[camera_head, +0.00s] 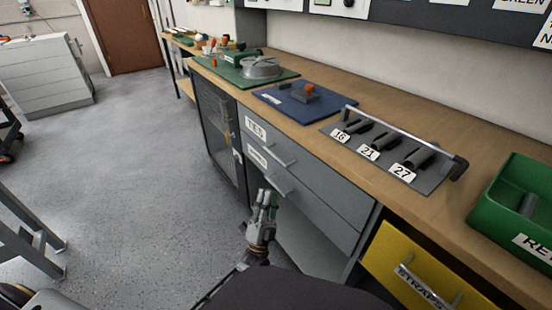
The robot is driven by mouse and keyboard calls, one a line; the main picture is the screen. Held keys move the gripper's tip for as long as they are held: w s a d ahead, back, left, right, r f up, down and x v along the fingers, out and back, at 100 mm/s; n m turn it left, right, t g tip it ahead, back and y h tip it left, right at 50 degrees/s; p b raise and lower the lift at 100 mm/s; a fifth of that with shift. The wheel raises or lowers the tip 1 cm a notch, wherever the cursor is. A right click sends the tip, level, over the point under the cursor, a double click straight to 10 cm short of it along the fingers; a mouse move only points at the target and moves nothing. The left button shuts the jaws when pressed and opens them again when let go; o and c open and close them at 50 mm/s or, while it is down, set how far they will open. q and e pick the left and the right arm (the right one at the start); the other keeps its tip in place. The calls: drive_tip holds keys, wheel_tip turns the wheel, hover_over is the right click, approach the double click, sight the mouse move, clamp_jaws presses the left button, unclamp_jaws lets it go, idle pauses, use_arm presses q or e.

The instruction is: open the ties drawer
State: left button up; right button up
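The grey cabinet under the workbench has a top drawer (315,180) whose white label (256,130) appears to read TIES. Its bar handle (281,162) is on the front, and the drawer looks shut. A second grey drawer (325,215) sits below, with a label too small to read and its own handle (284,188). My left gripper (267,194) is in front of the cabinet, low and close to the lower handle in the picture, with its fingers pointing up and away. I see nothing in it; its opening is unclear. My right gripper is not in view.
A yellow drawer (385,252) labelled STRAPS is at the lower right. The wooden benchtop (290,118) carries a numbered rack (432,182), a blue mat (283,104) and a green bin (500,215). A dark mesh-front cabinet (214,125) stands left of the drawers.

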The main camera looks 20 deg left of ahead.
sight(276, 158)
use_arm(q)
drive_tip(key=b+x, duration=0.2)
drive_tip(key=x, duration=1.1)
drive_tip(key=shift+r, duration=0.1)
drive_tip(key=shift+w, duration=0.1)
drive_tip(key=shift+c, duration=0.2)
clamp_jaws()
